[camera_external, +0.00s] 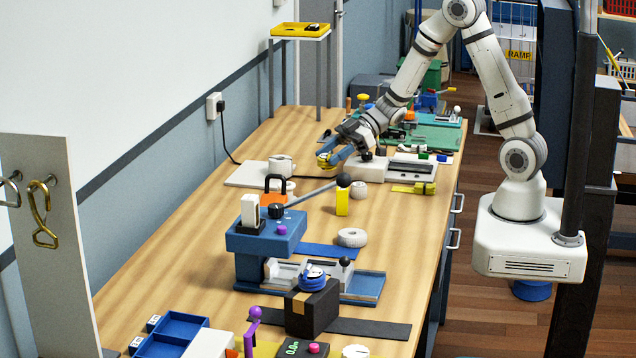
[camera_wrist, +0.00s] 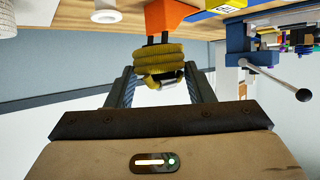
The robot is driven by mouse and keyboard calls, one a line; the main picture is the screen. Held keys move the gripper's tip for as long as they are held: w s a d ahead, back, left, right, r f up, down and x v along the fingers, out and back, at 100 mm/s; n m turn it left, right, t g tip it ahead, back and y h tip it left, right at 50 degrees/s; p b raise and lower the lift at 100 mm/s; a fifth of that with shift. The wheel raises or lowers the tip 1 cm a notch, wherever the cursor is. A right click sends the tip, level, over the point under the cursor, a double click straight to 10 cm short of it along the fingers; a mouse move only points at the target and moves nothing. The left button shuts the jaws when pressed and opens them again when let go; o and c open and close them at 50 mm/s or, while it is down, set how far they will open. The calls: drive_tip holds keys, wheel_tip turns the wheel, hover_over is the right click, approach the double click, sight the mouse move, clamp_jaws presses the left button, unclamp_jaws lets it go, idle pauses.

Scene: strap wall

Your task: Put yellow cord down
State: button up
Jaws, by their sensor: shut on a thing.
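The yellow cord (camera_wrist: 158,62) is a small wound bundle between the two fingers of my gripper (camera_wrist: 160,74) in the wrist view. My gripper is shut on it. In the camera_external view my gripper (camera_external: 332,156) hangs over the far left part of the workbench, and the yellow cord (camera_external: 325,161) shows at its fingertips. The cord looks to be above the bench top (camera_external: 200,262); the exact gap cannot be told.
A white board (camera_external: 246,174) with a pale roll, an orange padlock (camera_external: 273,197) and a yellow block (camera_external: 342,203) stand near my gripper. A blue press (camera_external: 262,240) with a long lever is nearer. Another yellow strap (camera_external: 43,215) hangs on a wall hook. The left bench strip is clear.

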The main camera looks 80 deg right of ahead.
drive_tip(key=r, duration=0.3)
drive_tip(key=w+r, duration=0.1)
drive_tip(key=r, duration=0.1)
drive_tip(key=shift+a+r, duration=0.25)
drive_tip(key=shift+a, duration=0.05)
drive_tip(key=w+a+n+g, duration=0.1)
drive_tip(key=w+a, duration=0.2)
drive_tip(key=w+a+n+g+y+b, duration=0.1)
drive_tip(key=w+a, duration=0.2)
drive_tip(key=w, duration=0.1)
drive_tip(key=w+a+r+n+y, duration=0.1)
drive_tip(key=w+a, duration=0.3)
drive_tip(key=shift+g, duration=0.4)
drive_tip(key=w+a+n+g+y+b, duration=0.15)
drive_tip(key=w+a, duration=0.35)
drive_tip(key=a, duration=0.5)
drive_tip(key=n+g+b, duration=0.1)
drive_tip(key=n+g, duration=0.4)
hover_over(215, 264)
drive_tip(key=f, duration=0.2)
drive_tip(key=shift+m, duration=0.25)
wheel_tip(215, 264, down, 10)
drive_tip(key=shift+a+r, duration=0.1)
drive_tip(key=shift+a, duration=0.05)
drive_tip(key=shift+w+f, duration=0.1)
drive_tip(key=shift+f, duration=2.25)
drive_tip(key=shift+f, duration=0.25)
